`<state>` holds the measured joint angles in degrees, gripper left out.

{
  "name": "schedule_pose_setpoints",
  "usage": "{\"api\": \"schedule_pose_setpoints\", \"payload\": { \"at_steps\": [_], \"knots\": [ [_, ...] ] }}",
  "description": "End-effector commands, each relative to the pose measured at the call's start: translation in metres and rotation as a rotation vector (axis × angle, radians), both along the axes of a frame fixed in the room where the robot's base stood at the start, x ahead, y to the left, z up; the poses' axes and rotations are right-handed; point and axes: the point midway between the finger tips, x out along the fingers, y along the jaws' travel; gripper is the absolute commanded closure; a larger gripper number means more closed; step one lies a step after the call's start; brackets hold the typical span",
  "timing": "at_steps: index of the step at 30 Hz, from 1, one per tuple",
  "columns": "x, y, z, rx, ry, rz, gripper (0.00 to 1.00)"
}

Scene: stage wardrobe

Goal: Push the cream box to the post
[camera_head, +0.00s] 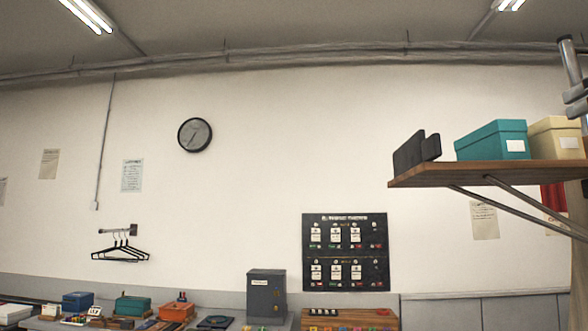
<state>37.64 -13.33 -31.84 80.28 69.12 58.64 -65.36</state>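The cream box (550,135) stands on a wooden wall shelf (480,174) at the right of the view. It has a lid and a white label, and its right part is hidden. A grey metal upright (570,62) with a clamp-like fitting stands at the right edge, in front of the cream box; I cannot tell for sure that it is the post. A teal box (490,141) with a white label stands just left of the cream box. My gripper is not in view.
A dark bookend-like piece (413,152) stands at the shelf's left end. Slanted brackets (505,212) run below the shelf. A grey cabinet (266,295), small boxes and other items fill the bench at the bottom. Hangers (121,250) hang on the left wall.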

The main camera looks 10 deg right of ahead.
Motion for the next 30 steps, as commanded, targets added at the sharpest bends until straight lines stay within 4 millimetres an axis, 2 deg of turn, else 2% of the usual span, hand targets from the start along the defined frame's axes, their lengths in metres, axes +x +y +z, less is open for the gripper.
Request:
{"api": "schedule_pose_setpoints", "payload": {
  "at_steps": [5,21,30],
  "knots": [
    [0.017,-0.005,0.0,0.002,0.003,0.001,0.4],
    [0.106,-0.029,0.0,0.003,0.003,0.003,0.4],
    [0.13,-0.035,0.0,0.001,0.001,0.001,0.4]
  ]
}}
